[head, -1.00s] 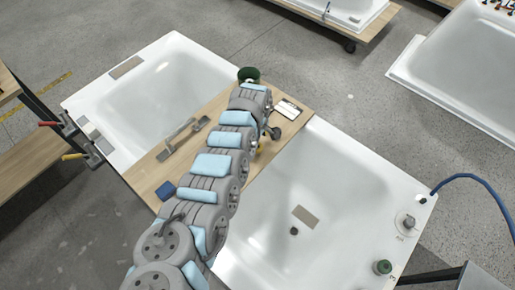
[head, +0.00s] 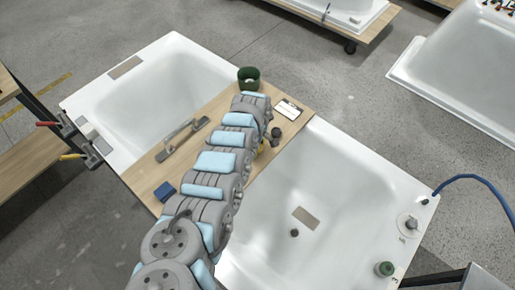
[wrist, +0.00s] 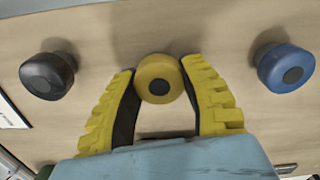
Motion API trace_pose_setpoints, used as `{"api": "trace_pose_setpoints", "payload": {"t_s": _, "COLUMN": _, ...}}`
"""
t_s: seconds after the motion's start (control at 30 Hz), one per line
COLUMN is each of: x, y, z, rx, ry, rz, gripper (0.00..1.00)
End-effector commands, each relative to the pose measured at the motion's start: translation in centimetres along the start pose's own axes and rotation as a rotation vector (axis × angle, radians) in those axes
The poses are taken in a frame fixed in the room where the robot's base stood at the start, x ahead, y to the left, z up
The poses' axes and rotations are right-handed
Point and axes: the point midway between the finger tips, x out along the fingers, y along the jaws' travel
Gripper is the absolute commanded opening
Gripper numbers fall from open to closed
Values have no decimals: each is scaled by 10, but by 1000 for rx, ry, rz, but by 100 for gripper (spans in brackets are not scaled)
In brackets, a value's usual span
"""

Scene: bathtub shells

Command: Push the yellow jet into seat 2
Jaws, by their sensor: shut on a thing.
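In the wrist view my gripper (wrist: 159,74) is shut on the yellow jet (wrist: 159,79), its yellow pads on either side of the round jet with a dark centre. The wooden board (wrist: 215,25) lies behind it; whether the jet touches the board I cannot tell. A green jet (head: 384,268) sits on the right tub's rim near a mark like a 3. A pale round fitting (head: 408,222) is farther up that rim. Seat 2 is not clearly readable.
A black jet (wrist: 47,75) and a blue jet (wrist: 286,68) stand to either side of my gripper. A blue hose (head: 470,177) reaches the right rim.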

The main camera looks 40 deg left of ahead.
Motion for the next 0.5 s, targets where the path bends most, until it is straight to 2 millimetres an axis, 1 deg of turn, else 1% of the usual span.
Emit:
{"api": "trace_pose_setpoints", "payload": {"t_s": 0.3, "x": -1, "y": 0, "z": 0, "rx": 0, "ry": -1, "rz": -1, "gripper": 7}}
{"api": "trace_pose_setpoints", "payload": {"t_s": 0.37, "x": -4, "y": 0, "z": 0, "rx": 0, "ry": -1, "rz": 0, "gripper": 7}}
{"api": "trace_pose_setpoints", "payload": {"t_s": 0.5, "x": -19, "y": 0, "z": -1, "rx": -1, "ry": -1, "rz": 3, "gripper": 7}}
